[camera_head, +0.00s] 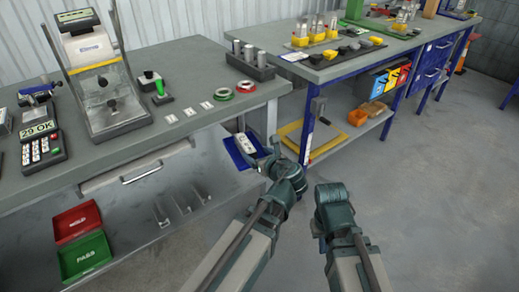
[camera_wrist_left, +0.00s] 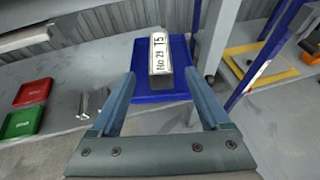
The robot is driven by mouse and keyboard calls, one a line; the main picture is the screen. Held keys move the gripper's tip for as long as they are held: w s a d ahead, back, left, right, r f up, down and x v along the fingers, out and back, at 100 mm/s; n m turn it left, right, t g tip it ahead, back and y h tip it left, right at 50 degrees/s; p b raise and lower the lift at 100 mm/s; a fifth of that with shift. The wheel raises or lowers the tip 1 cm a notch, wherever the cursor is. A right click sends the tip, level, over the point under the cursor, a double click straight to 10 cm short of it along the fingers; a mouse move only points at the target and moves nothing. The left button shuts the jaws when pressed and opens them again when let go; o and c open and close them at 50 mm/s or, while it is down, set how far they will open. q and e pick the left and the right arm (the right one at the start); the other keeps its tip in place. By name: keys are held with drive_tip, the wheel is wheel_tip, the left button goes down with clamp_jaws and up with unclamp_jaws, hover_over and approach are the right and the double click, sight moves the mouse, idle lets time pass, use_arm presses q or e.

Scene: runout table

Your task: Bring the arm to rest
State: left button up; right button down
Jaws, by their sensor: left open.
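My left gripper (camera_head: 264,153) is open and empty, reaching over the lower shelf beside the table. In the left wrist view its two fingers point toward a pale block (camera_wrist_left: 159,55) marked "No 29" and "T5". The block rests on a blue tray (camera_wrist_left: 160,98), beyond the fingertips and apart from them as far as I can tell. In the head view the block (camera_head: 245,143) and blue tray (camera_head: 233,152) show just behind the left gripper, which partly hides the tray. My right gripper (camera_head: 331,200) is over the floor at right; its fingers cannot be made out.
The grey table (camera_head: 190,65) holds a scale (camera_head: 90,45), a keypad device (camera_head: 42,146) and tape rings (camera_head: 222,94). Red (camera_head: 77,222) and green (camera_head: 84,256) trays lie at lower left. A blue-legged bench (camera_head: 385,58) stands at upper right.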

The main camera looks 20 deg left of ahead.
use_arm(q)
drive_tip(key=shift+s+d+r, duration=0.1)
drive_tip(key=shift+s+d, duration=0.15)
drive_tip(key=s+d+r+n+g+h+p, duration=0.4)
drive_tip(key=s+d+r+n+g+p, duration=0.1)
drive_tip(key=s+n+p, duration=0.4)
drive_tip(key=s+d+r+n+g+h+p, duration=0.3)
drive_tip(key=s+d+r+n+g+p, duration=0.2)
drive_tip(key=n+p, duration=0.9)
drive_tip(key=s+d+n, duration=0.1)
drive_tip(key=s+d, duration=0.2)
drive_tip(key=s, duration=0.1)
drive_tip(key=shift+s+h, duration=0.25)
drive_tip(key=shift+h, duration=0.15)
